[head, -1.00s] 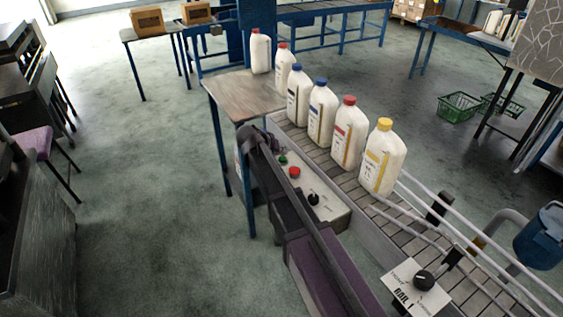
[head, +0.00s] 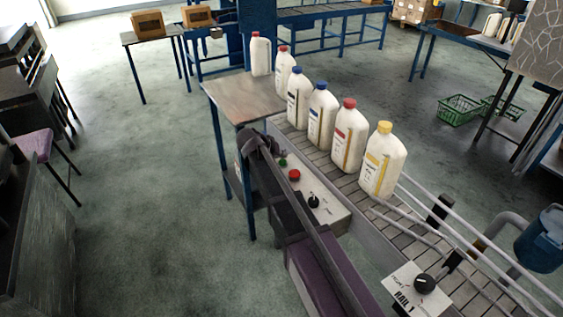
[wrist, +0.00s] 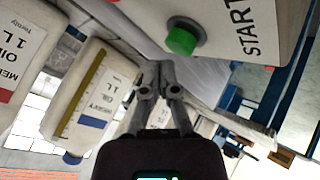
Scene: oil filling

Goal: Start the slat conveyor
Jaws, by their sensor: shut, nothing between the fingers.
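The control box (head: 328,211) on the side of the slat conveyor (head: 379,212) carries a green button (head: 282,162), a red button (head: 294,174) and a black knob (head: 314,201). In the wrist view the green button (wrist: 184,37) sits beside the word START (wrist: 247,28). My gripper (wrist: 158,68) is shut and empty, its fingertips just below and left of the green button in that picture. They look close to it, but I cannot tell whether they touch. In the head view my gripper (head: 262,147) is by the box's far end, partly hidden by my arm.
Several white bottles, including a yellow-capped one (head: 383,161), stand in a row along the conveyor and onto the table (head: 240,95) at its far end. Guide rails and a RAIL 1 knob (head: 424,284) are nearer. The floor to the left is mostly clear.

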